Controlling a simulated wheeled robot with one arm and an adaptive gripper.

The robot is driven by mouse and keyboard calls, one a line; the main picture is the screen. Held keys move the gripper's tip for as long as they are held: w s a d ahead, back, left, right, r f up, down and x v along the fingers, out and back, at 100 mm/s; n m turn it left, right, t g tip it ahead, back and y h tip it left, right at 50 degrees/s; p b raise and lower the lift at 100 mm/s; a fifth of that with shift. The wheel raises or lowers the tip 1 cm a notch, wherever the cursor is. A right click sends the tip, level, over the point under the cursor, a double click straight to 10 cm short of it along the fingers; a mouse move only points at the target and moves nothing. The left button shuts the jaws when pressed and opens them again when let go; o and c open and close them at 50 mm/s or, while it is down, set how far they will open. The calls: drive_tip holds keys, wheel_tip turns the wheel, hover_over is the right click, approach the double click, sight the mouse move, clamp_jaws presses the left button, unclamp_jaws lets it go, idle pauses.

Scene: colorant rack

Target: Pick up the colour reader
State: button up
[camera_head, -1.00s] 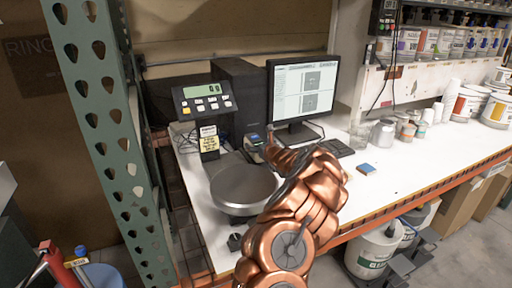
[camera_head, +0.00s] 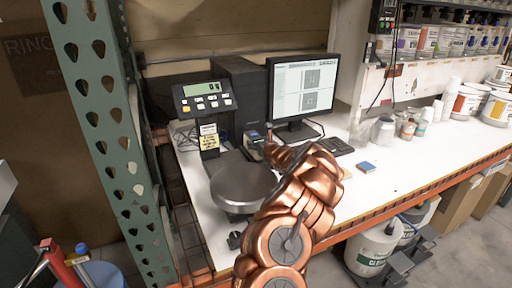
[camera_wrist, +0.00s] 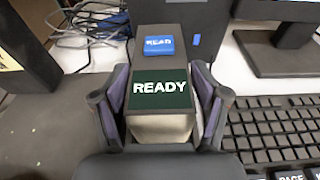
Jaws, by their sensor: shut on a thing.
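The colour reader (camera_wrist: 160,62) is a dark box with a blue READ button and a green screen that says READY. In the wrist view it stands between the two fingers of my gripper (camera_wrist: 161,108), which are shut on its sides. In the head view the colour reader (camera_head: 254,138) shows small behind the round scale pan. My gripper (camera_head: 268,142) is there too, mostly hidden by my copper arm. I cannot tell whether the reader is touching the table.
A scale with a round metal pan (camera_head: 243,184) stands in front. A monitor (camera_head: 303,88) is behind, with a keyboard (camera_wrist: 272,131) to the right of the reader. A blue block (camera_head: 366,167) lies on the white table (camera_head: 400,170). A green perforated post (camera_head: 105,120) stands at the left.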

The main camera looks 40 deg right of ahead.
drive_tip(key=c, duration=0.5)
drive_tip(key=shift+c, duration=0.5)
drive_tip(key=shift+r, duration=0.15)
